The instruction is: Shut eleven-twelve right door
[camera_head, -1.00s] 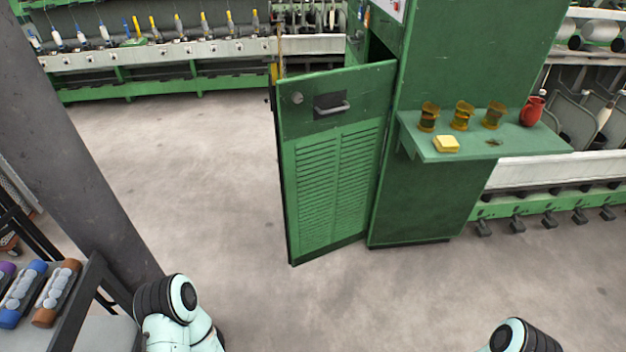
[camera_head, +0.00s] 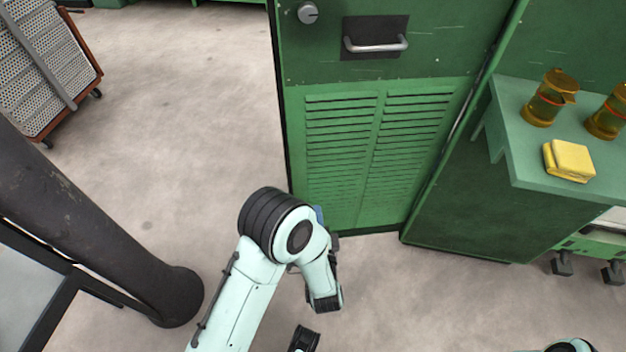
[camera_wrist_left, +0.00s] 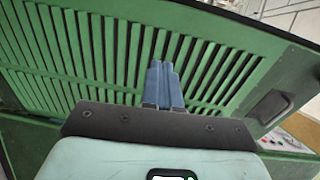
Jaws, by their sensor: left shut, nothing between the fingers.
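The green cabinet door (camera_head: 345,75) stands open and is hinged at its right edge on the green cabinet (camera_head: 455,205). It has louvre slats, a round knob (camera_head: 308,12) and a metal handle (camera_head: 376,45) on a dark plate. My left arm reaches up in front of the door's lower part. My left gripper is mostly hidden behind that arm; only a bit of blue finger (camera_head: 319,214) shows. In the left wrist view the blue fingers (camera_wrist_left: 163,84) are shut, empty and in front of the slats (camera_wrist_left: 110,50). I cannot tell whether they touch the door. My right gripper is out of view.
The floor (camera_head: 190,120) left of the door is clear.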

